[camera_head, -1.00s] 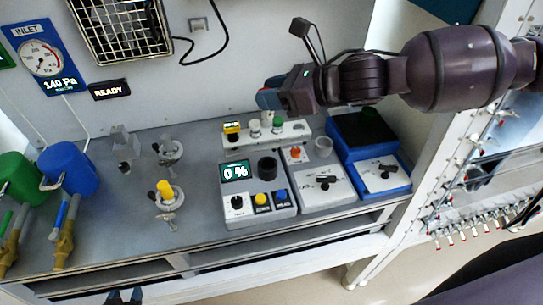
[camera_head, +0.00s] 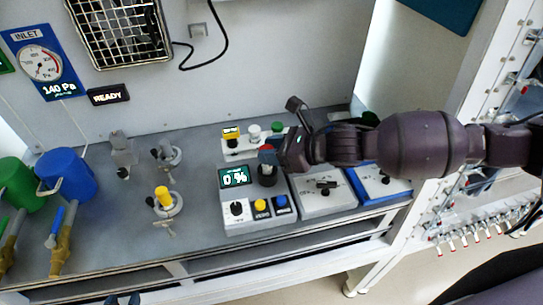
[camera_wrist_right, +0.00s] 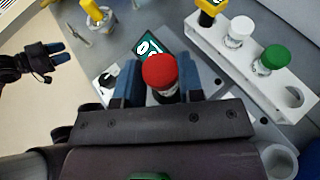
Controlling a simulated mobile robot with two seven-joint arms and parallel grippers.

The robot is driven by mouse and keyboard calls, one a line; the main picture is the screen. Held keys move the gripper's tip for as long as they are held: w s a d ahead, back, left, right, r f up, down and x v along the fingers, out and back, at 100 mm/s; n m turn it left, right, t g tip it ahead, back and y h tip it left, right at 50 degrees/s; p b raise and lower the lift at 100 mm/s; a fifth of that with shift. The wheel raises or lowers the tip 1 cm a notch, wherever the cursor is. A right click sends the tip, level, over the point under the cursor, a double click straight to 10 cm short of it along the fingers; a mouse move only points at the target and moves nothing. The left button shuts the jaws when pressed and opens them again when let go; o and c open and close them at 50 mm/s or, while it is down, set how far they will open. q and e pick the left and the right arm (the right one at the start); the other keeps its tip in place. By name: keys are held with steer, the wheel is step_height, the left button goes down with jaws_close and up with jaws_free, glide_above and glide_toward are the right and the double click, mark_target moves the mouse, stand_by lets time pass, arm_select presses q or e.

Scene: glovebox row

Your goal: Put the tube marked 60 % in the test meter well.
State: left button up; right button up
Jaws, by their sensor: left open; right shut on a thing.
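My right gripper (camera_head: 270,153) is shut on a red-capped tube (camera_wrist_right: 160,72), and the cap stands between its two blue fingertips in the right wrist view. In the head view the tube is at the dark round well (camera_head: 267,180) of the test meter (camera_head: 233,212). I cannot tell whether the tube's lower end is inside the well or just above it. The meter's display (camera_head: 234,177) reads 0 %. No marking on the tube is readable. My left gripper (camera_wrist_right: 52,52) is open and empty, away from the meter; it barely shows at the head view's bottom edge (camera_head: 122,299).
Behind the meter a white rack (camera_wrist_right: 218,62) holds yellow-, white- and green-capped tubes and has an empty hole. A grey panel (camera_head: 325,197) and a blue panel (camera_head: 385,195) stand to the right. Yellow (camera_head: 163,195) and blue (camera_head: 65,170) fittings stand left. Open bench lies between.

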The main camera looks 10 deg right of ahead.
steer(key=shift+f, duration=1.2)
steer(key=shift+f, duration=0.2)
steer(key=o, duration=0.9)
steer(key=shift+r, duration=0.2)
steer(key=shift+d+r, duration=0.1)
steer(key=shift+d, duration=0.1)
steer(key=v, duration=1.1)
steer(key=shift+s+d+b, duration=0.2)
steer(key=shift+s+b, duration=0.05)
steer(key=shift+b, duration=0.1)
steer(key=shift+r, duration=0.1)
